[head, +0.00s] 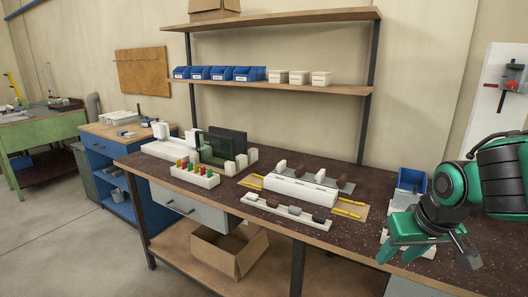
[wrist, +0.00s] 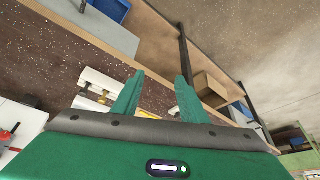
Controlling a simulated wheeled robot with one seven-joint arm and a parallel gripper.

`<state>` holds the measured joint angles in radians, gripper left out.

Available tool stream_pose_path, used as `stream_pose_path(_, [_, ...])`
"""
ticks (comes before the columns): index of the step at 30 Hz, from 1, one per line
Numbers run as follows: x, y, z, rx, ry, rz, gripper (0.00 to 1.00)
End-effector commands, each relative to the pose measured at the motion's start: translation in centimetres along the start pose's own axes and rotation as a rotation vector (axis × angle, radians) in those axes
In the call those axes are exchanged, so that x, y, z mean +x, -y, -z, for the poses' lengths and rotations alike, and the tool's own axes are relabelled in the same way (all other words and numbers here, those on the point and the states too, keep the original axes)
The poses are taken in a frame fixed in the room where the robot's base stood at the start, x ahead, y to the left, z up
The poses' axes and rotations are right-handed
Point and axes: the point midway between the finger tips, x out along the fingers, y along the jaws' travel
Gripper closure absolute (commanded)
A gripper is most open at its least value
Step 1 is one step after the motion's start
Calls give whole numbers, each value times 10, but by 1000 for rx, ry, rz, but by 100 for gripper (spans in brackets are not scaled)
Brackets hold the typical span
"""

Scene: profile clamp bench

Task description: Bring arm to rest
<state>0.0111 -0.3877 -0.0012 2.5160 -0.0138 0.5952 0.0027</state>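My arm with its green and black links reaches in from the right edge in the head view. My gripper (head: 398,257) hangs over the right end of the dark speckled bench top (head: 345,226), near its front edge. In the wrist view, the two green fingers of my gripper (wrist: 160,76) stand apart with nothing between them. The gripper is open and empty. I cannot tell its exact height above the bench.
A white clamp fixture (head: 300,190) and a tray of profiles (head: 287,211) sit mid-bench. A blue bin (head: 411,180) stands beside my arm. A shelf (head: 280,86) with bins is behind; a carton (head: 228,252) is below. Floor at front left is clear.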

Motion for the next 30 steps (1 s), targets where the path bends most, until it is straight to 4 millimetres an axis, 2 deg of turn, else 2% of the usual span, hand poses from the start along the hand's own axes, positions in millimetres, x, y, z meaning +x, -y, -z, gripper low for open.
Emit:
stream_pose_path(1, [-5, 1, -5, -10, 13, -7, 61])
stream_pose_path(11, [-17, -60, -58, 187, 153, -76, 61])
stream_pose_path(18, [-36, -99, -118, 389, 291, -110, 61])
stream_pose_path(21, [-45, -109, -145, 477, 350, -113, 61])
stream_pose_path(24, [-51, -113, -161, 531, 389, -112, 61])
stream_pose_path(30, [-53, -114, -166, 548, 402, -112, 61])
